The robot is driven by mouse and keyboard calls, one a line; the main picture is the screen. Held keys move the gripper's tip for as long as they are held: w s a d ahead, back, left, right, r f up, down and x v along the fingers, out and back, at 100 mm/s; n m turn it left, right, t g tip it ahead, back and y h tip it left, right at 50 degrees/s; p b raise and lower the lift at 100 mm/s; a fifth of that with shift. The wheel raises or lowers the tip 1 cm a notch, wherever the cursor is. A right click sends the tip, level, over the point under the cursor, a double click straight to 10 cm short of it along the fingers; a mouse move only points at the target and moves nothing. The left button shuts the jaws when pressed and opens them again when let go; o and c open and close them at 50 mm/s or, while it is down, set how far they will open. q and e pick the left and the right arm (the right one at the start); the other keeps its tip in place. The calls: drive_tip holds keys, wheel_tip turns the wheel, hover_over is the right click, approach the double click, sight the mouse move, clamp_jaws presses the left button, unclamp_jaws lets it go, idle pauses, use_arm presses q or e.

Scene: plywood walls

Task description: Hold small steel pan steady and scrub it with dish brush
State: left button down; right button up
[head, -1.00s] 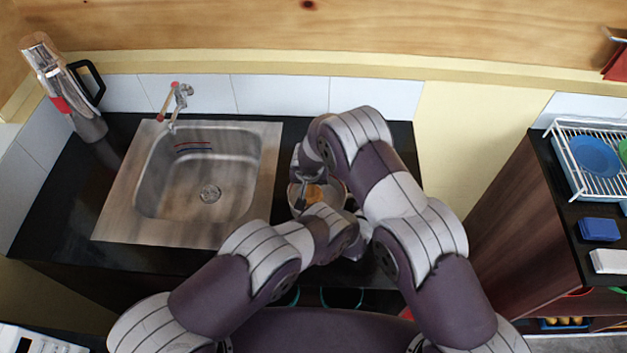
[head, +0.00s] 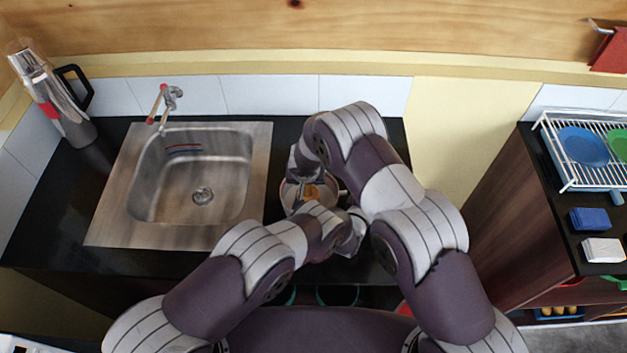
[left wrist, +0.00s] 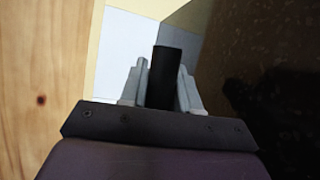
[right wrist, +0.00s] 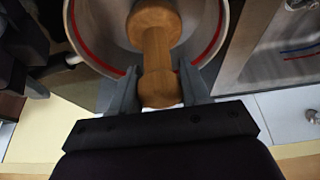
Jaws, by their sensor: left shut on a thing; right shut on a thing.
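The small steel pan (head: 288,194) stands on the dark counter right of the sink, partly hidden by my arms. The right wrist view shows its steel wall (right wrist: 92,28) with a red line inside. My right gripper (right wrist: 160,84) is shut on the wooden dish brush (right wrist: 157,50), whose head is inside the pan. The brush also shows as an orange-brown patch in the head view (head: 312,192). My left gripper (left wrist: 163,72) is shut on a black handle (left wrist: 165,65), apparently the pan's. The brush's bristles are hidden.
A steel sink (head: 190,180) with a tap (head: 171,98) lies left of the pan. A steel flask (head: 55,100) stands at the back left. A dish rack (head: 566,182) with plates and sponges (head: 590,219) are on the right-hand counter.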

drive_tip(key=shift+w+a, duration=0.3)
drive_tip(key=shift+a, duration=0.45)
drive_tip(key=shift+a+r, duration=0.15)
drive_tip(key=shift+a, duration=0.05)
drive_tip(key=shift+d+r, duration=0.1)
drive_tip(key=shift+r, duration=3.75)
use_arm(q)
drive_tip(key=c, duration=0.7)
unclamp_jaws()
drive_tip(key=shift+c, duration=0.2)
